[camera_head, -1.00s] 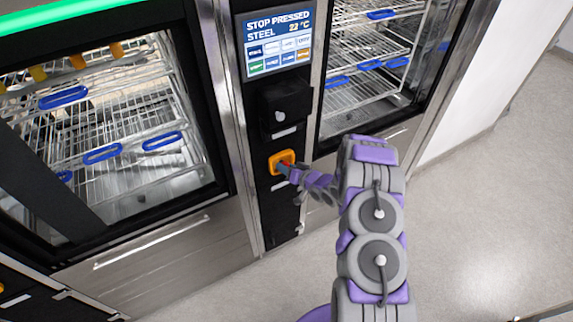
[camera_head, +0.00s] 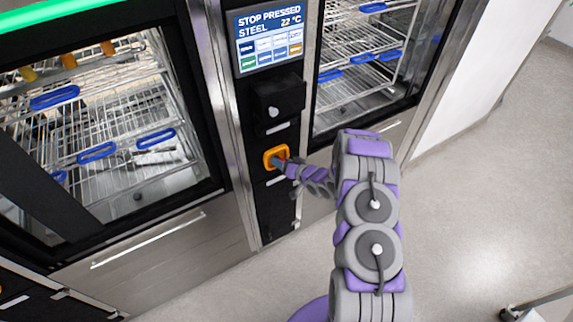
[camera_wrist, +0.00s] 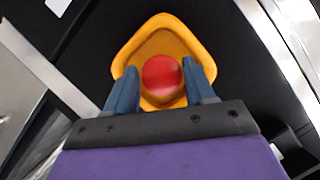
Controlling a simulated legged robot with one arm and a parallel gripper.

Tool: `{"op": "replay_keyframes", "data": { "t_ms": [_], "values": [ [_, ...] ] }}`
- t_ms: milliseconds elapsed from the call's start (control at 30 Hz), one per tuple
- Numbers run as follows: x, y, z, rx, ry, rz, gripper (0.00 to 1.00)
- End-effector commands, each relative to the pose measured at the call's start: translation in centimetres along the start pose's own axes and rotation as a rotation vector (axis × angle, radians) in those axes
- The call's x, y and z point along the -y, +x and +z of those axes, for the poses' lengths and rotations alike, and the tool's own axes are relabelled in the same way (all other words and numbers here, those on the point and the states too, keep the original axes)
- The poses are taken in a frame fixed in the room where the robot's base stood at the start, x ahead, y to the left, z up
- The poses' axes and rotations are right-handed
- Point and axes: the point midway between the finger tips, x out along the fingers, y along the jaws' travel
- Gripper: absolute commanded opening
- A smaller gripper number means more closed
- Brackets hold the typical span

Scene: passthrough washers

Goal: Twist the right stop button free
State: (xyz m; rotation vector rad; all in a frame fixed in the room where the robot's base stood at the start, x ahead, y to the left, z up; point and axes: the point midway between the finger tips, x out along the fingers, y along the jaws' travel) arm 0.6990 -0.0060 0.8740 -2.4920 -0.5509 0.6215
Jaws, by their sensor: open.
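The right stop button (camera_wrist: 162,76) is a round red knob set in an orange-yellow housing (camera_wrist: 163,37) on the black panel. In the head view the orange housing (camera_head: 270,157) shows below the display, and the red knob is mostly hidden by my gripper. My gripper (camera_wrist: 163,82) is open, with one blue-grey finger on each side of the red knob. In the head view my gripper (camera_head: 283,165) reaches the housing from the right. I cannot tell whether the fingers touch the knob.
The display (camera_head: 269,38) reads "STOP PRESSED", "STEEL" and 22 °C. A black latch box (camera_head: 277,103) juts out above the button. Glass-fronted washers with wire racks (camera_head: 120,125) stand on both sides. The floor (camera_head: 480,190) at the right is mostly clear.

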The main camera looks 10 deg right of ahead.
Motion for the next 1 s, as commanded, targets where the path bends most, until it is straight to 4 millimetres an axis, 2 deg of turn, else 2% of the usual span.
{"op": "replay_keyframes", "data": {
  "t_ms": [167, 500, 800, 1000],
  "values": [
    [-0.1, -1.6, 0.0, 0.002, 0.004, 0.003, 0.54],
    [-0.2, -8.8, -0.1, -0.002, 0.004, 0.004, 0.54],
    [-0.3, -14.4, -0.1, -0.002, 0.003, 0.004, 0.54],
    [-0.2, -16.5, -0.1, -0.001, 0.002, 0.001, 0.54]
  ]
}}
